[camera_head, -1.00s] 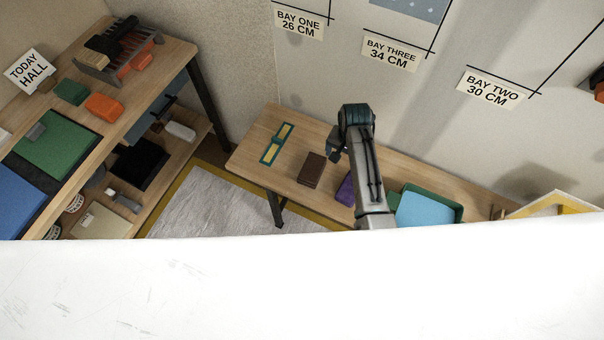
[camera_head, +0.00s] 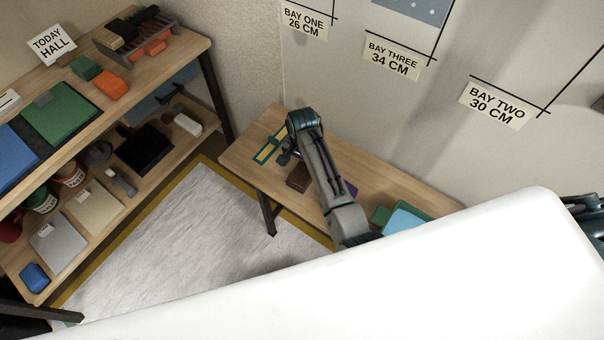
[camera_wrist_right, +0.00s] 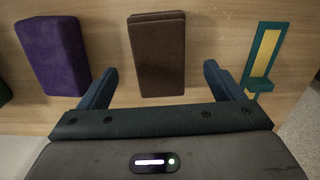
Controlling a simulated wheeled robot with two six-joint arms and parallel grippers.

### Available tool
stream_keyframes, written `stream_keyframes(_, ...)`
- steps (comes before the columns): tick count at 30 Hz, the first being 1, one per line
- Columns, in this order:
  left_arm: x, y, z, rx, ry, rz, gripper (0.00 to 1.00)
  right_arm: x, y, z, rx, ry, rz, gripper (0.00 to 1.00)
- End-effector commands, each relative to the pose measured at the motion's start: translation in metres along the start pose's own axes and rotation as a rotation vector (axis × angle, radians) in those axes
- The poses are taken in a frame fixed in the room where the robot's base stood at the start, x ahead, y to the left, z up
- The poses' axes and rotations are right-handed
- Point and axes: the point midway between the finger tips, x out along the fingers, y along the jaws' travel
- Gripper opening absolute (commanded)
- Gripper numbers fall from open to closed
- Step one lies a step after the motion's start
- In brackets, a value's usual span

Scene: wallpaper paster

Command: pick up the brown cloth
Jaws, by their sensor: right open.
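The brown cloth (camera_head: 299,178) is a folded, block-like stack lying on the small wooden bench, partly hidden by my right arm in the head view. In the right wrist view the brown cloth (camera_wrist_right: 157,50) lies straight ahead, between the lines of the two fingers. My right gripper (camera_head: 284,157) is over the bench beside the cloth. In the wrist view its fingers (camera_wrist_right: 160,76) are apart, with nothing held between them. Whether the fingertips are level with the cloth or above it, I cannot tell. My left gripper is not in view.
A purple folded cloth (camera_wrist_right: 50,55) lies left of the brown one in the wrist view. A teal-and-yellow frame (camera_wrist_right: 265,55) lies to its right. A green tray with a light blue content (camera_head: 404,217) is farther along the bench (camera_head: 240,152). A loaded shelf stands at left.

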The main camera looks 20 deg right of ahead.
Motion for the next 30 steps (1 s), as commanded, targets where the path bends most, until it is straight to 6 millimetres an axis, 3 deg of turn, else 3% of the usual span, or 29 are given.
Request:
stream_keyframes(5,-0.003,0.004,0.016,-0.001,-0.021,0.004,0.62,0.013,0.000,-0.002,-0.001,0.000,0.001,0.87)
stream_keyframes(11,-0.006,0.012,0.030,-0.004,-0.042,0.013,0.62,0.042,0.000,-0.005,-0.001,0.000,0.002,0.87)
stream_keyframes(15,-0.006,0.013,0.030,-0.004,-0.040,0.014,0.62,0.054,0.000,-0.005,0.000,0.000,0.001,0.87)
stream_keyframes(22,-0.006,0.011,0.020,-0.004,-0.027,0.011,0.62,0.056,0.000,-0.005,0.000,0.001,-0.001,0.87)
stream_keyframes(23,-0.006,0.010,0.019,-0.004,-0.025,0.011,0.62,0.056,0.000,-0.005,0.000,0.001,-0.001,0.85)
stream_keyframes(30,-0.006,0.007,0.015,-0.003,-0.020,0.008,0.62,0.055,0.000,-0.005,0.000,0.001,0.000,0.39)
